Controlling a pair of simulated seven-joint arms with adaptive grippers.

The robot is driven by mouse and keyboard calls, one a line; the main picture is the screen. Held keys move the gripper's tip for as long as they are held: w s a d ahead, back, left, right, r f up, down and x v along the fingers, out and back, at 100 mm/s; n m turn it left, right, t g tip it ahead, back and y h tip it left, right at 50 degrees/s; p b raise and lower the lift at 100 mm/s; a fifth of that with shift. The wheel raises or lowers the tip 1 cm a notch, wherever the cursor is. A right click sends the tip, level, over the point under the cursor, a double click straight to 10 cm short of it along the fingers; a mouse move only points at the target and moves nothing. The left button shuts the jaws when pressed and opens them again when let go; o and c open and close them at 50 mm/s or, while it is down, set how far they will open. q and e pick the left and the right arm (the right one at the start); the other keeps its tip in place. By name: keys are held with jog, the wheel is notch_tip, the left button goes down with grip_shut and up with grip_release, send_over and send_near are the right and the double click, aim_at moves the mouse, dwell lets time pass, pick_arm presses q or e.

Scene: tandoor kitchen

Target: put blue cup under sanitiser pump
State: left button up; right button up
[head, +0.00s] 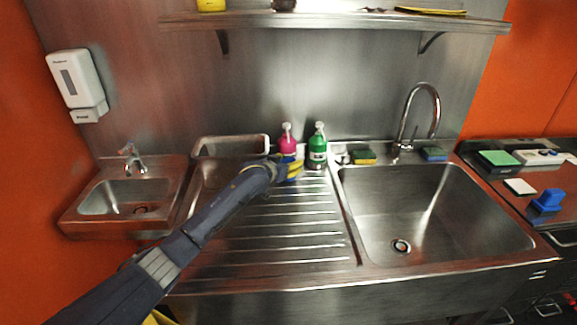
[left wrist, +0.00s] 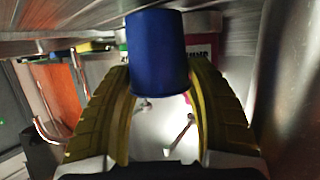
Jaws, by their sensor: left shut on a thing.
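The blue cup (left wrist: 158,55) is between the yellow fingers of my left gripper (left wrist: 160,100), which is shut on it. In the head view my left gripper (head: 291,170) is at the back of the ribbed drainboard, and only a little of the cup (head: 287,158) shows. A pink pump bottle (head: 287,143) stands right behind the cup, its lower part hidden. A green pump bottle (head: 318,147) stands just to its right. In the left wrist view the pink bottle (left wrist: 201,50) is partly hidden by the cup. I cannot tell whether the cup touches the drainboard. My right gripper is out of view.
The ribbed drainboard (head: 300,228) is clear in front. A metal tray (head: 231,140) stands at the back left. A yellow-green sponge (head: 363,157) lies right of the bottles, near the deep sink (head: 432,205) and its tap (head: 433,110). A shelf (head: 330,21) hangs above.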

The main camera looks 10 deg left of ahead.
pick_arm(q)
jog(key=shift+f, duration=0.4)
jog(key=shift+f, duration=0.1)
jog(key=o, duration=0.9)
jog(key=shift+s+a, duration=0.1)
jog(key=shift+s, duration=0.05)
jog(key=v, duration=1.2)
